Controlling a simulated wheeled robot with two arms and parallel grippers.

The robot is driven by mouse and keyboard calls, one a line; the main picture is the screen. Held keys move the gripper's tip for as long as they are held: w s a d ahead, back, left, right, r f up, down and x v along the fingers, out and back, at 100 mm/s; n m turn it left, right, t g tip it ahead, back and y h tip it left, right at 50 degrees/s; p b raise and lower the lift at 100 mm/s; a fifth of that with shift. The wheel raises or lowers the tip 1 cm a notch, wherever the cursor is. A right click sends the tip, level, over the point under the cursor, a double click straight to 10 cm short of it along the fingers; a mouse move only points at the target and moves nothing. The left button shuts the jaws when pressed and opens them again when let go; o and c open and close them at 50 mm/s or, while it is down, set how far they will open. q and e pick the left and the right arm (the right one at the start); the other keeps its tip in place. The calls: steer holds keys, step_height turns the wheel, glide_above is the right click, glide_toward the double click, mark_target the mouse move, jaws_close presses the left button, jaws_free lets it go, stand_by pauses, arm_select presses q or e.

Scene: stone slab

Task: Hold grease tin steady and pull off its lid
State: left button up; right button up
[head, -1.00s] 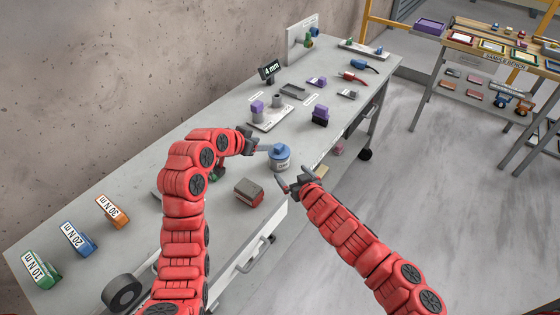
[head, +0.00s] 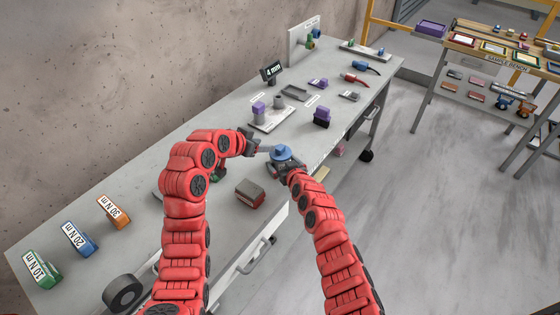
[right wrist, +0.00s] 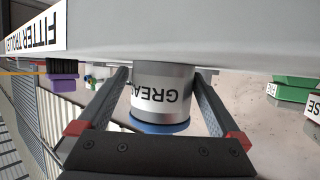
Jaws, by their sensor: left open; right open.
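The grease tin is a grey metal can with a blue lid (head: 281,152), standing on the grey bench top near its front edge. In the right wrist view, the tin's body (right wrist: 175,78) appears upside down with a "GREA..." label, and the blue lid (right wrist: 160,127) is seated on it. My right gripper (head: 287,166) is at the front of the tin, fingers open on either side of the body, with a gap showing. In the head view it hides most of the body. My left gripper (head: 262,146) is open just left of the tin, its fingertips close to it.
A red-and-grey block (head: 250,193) lies in front of the tin. Torque-labelled blocks (head: 80,239) are at far left.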

steer(key=shift+w+a+f, duration=0.1)
steer(key=shift+w+a, duration=0.3)
steer(key=shift+w, duration=0.2)
jaws_close()
stand_by(0.7)
stand_by(1.0)
jaws_free()
